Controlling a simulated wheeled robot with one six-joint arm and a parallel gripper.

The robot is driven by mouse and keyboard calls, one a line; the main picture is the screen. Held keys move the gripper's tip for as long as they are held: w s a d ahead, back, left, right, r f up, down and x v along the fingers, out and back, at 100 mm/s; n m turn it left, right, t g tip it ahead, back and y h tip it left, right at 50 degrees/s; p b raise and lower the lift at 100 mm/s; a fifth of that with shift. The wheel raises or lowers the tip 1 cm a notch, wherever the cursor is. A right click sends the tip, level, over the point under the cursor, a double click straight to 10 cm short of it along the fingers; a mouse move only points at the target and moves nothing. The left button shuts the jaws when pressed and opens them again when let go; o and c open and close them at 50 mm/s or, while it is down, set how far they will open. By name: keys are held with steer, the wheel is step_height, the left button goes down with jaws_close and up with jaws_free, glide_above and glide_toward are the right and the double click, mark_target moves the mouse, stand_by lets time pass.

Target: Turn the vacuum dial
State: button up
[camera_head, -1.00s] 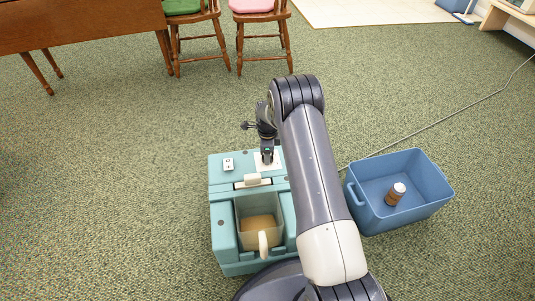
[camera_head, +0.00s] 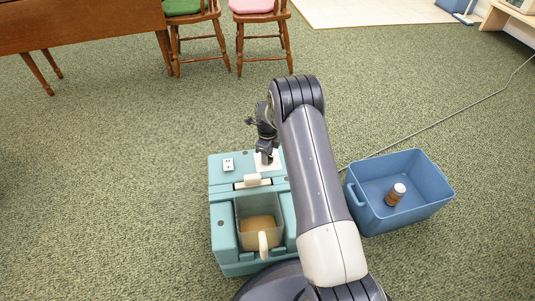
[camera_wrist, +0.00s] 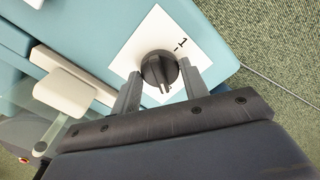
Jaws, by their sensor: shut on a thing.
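The vacuum (camera_head: 222,226) is a teal box-shaped machine standing on the carpet in front of me. Its dial (camera_wrist: 159,70) is a round black knob with a raised grip bar, set on a white plate (camera_wrist: 197,39) with a "1" mark. My gripper (camera_wrist: 160,86) is at the dial, with one finger on each side of the knob, shut on it. In the head view my gripper (camera_head: 266,158) points down onto the top right of the vacuum, and the dial is mostly hidden behind it.
A clear container (camera_head: 260,208) with tan contents sits in the vacuum's front. A blue bin (camera_head: 425,207) holding a brown bottle (camera_head: 395,195) stands to the right. A grey cord (camera_head: 450,117) runs across the carpet. Chairs and a wooden table (camera_head: 85,25) stand at the back left.

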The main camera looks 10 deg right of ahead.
steer(key=o, duration=1)
steer(key=shift+r, duration=0.1)
step_height(320, 180, up, 11)
steer(key=p, duration=0.3)
steer(key=shift+f, duration=0.2)
step_height(320, 180, down, 11)
steer(key=b, duration=0.3)
steer(key=shift+r, duration=0.1)
